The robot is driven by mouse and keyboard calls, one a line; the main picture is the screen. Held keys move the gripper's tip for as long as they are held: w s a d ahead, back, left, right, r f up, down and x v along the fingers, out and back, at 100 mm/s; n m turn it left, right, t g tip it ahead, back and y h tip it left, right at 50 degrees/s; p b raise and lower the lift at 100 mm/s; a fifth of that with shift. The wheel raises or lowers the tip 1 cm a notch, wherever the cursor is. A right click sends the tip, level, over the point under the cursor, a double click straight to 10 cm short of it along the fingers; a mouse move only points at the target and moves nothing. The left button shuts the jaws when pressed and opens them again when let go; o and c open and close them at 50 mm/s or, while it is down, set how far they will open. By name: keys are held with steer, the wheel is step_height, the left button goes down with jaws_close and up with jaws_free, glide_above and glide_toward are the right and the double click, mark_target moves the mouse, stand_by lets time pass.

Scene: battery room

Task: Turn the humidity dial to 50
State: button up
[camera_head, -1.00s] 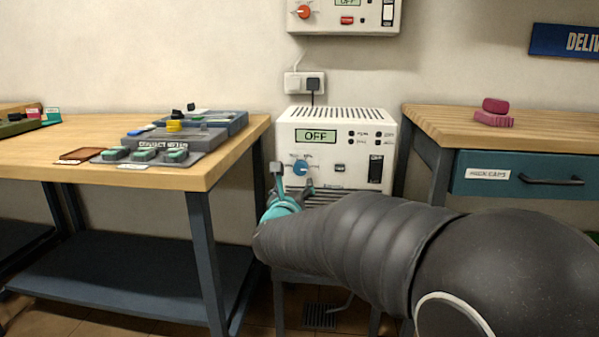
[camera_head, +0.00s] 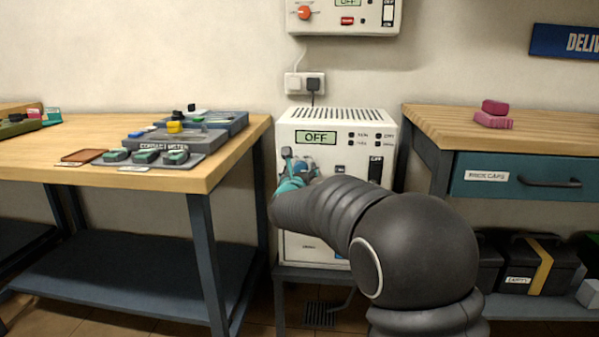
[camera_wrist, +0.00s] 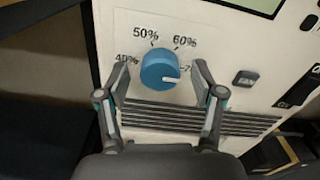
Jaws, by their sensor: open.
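The blue humidity dial (camera_wrist: 158,66) is on the white front panel of a unit (camera_head: 300,245). In the wrist view, 40%, 50% and 60% are printed around the dial, and a label starting with 7 is partly hidden by the right finger. The dial's white mark points right, towards that partly hidden label. My gripper (camera_wrist: 161,75) is open, with one finger on each side of the dial; I cannot tell whether they touch it. In the head view, my gripper (camera_head: 294,170) and arm cover most of the dial area. The unit's display (camera_head: 316,137) reads OFF.
A wooden workbench (camera_head: 60,148) with trays and a tester stands at left. Another bench (camera_head: 450,120) with a teal drawer (camera_head: 520,174) is at right. A second white unit with an orange dial (camera_head: 304,13) hangs above. A dark switch (camera_wrist: 244,78) sits right of my gripper.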

steer(key=c, duration=1.1)
steer(key=shift+c, duration=0.2)
